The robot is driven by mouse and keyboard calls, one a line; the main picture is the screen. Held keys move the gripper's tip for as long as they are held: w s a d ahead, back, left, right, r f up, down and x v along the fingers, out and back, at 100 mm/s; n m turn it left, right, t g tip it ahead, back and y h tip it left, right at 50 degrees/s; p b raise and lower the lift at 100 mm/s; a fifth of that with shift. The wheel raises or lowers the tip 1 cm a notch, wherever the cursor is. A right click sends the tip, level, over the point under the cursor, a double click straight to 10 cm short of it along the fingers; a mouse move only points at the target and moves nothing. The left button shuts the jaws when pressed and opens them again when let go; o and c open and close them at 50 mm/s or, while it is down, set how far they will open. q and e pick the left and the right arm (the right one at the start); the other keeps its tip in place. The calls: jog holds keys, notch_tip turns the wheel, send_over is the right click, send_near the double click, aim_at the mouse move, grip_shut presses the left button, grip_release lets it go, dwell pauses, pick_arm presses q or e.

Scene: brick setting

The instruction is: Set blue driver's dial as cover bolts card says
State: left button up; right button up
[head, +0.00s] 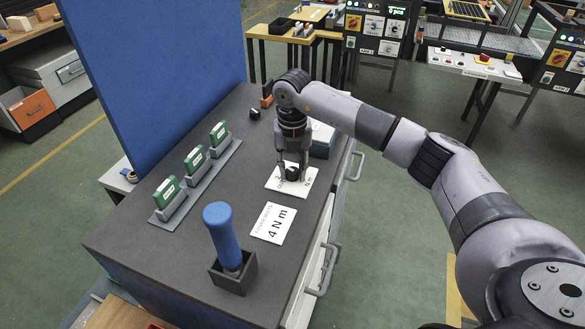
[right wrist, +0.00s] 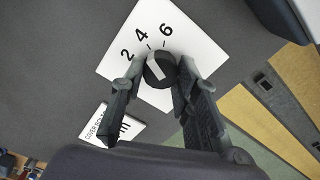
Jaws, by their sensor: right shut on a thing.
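The blue driver (head: 221,232) stands handle up in a dark square holder (head: 234,277) near the bench's front. The cover bolts card (head: 273,222) lies flat beside it and reads 4 N m; part of it shows in the right wrist view (right wrist: 113,127). Behind it is a white dial plate (head: 271,183), marked 2, 4 and 6 in the right wrist view (right wrist: 190,50). My right gripper (head: 293,176) is shut on the plate's black knob (right wrist: 161,70). A pale pointer strip shows on the knob, but I cannot tell exactly which mark it faces. My left gripper is out of view.
Several green-and-white blocks stand in a grey rack (head: 205,180) along the bench's left side. A blue panel (head: 160,70) rises behind them. Drawer handles (head: 329,268) stick out on the bench's right side. The grey bench top (head: 140,240) is clear at the front left.

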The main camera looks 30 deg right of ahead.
aim_at(293, 171)
jog(key=o, duration=1.2)
jog(key=shift+c, duration=0.2)
jog(key=shift+r, duration=0.1)
notch_tip(293, 171, up, 12)
jog(key=shift+f, duration=0.2)
